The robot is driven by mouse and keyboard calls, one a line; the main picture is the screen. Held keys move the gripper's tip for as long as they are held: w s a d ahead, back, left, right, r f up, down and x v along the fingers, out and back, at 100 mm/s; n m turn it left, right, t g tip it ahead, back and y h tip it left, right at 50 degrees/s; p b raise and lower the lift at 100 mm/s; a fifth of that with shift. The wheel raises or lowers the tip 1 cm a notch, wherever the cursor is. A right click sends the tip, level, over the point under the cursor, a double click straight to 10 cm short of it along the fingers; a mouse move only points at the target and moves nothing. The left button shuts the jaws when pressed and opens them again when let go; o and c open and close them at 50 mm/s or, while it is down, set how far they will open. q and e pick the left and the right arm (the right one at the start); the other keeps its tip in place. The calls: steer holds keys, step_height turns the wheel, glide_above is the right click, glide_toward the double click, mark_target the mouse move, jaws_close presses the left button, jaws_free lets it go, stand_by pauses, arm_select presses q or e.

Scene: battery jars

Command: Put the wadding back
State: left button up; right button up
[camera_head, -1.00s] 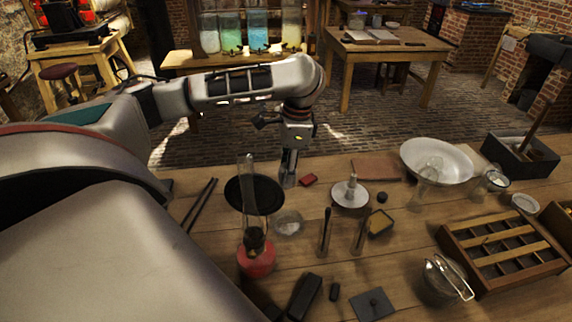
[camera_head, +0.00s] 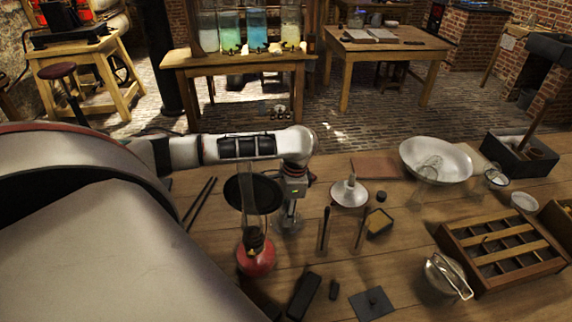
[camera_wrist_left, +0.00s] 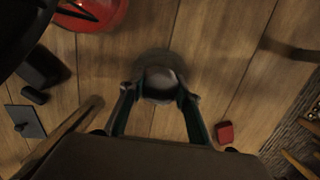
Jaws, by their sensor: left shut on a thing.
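My left gripper (camera_head: 290,222) reaches down to the table beside the red-based lamp. In the left wrist view its two fingers (camera_wrist_left: 160,93) are shut on a pale, rounded lump (camera_wrist_left: 161,80), which looks like the wadding. A dim round rim, perhaps a shallow dish (camera_wrist_left: 152,58), shows behind the lump at the table. I cannot tell whether the lump touches it. In the head view the gripper hides most of this spot. My right gripper is not in view.
The red-based lamp (camera_head: 256,259) with its glass chimney stands close by, a black disc (camera_head: 266,193) behind it. A small red block (camera_wrist_left: 225,132) lies near the fingers. Upright rods (camera_head: 325,232), a white-based stand (camera_head: 350,192) and a compartment tray (camera_head: 545,268) are rightward.

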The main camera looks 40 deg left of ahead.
arm_select(q)
steer(key=shift+f, duration=0.35)
steer(key=shift+f, duration=0.1)
steer(key=o, duration=1.1)
steer(key=r, duration=0.8)
steer(key=w+d+r, duration=0.1)
steer(key=r, duration=0.3)
steer(key=shift+w+r, duration=0.1)
